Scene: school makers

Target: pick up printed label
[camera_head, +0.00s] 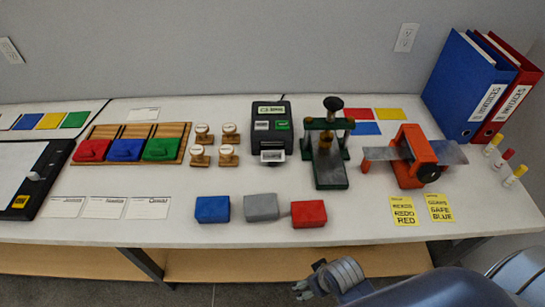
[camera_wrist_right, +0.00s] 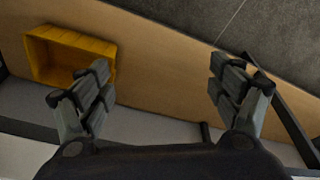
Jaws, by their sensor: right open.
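A printed label (camera_head: 272,156), small and white, sticks out of the front of the black label printer (camera_head: 271,112) near the middle of the white table. My right gripper (camera_head: 310,279) is in front of the table's front edge, at the bottom of the head view, well apart from the label. In the right wrist view its two fingers (camera_wrist_right: 160,88) are spread wide with nothing between them. The label does not show in that view. My left gripper is not in view.
Blue, grey (camera_head: 261,207) and red blocks lie in front of the printer. Wooden stamps (camera_head: 228,155) stand left of it, and a green press (camera_head: 329,175) right. An orange device (camera_head: 408,172) is farther right. A yellow bin (camera_wrist_right: 60,55) sits on the lower shelf (camera_wrist_right: 150,85).

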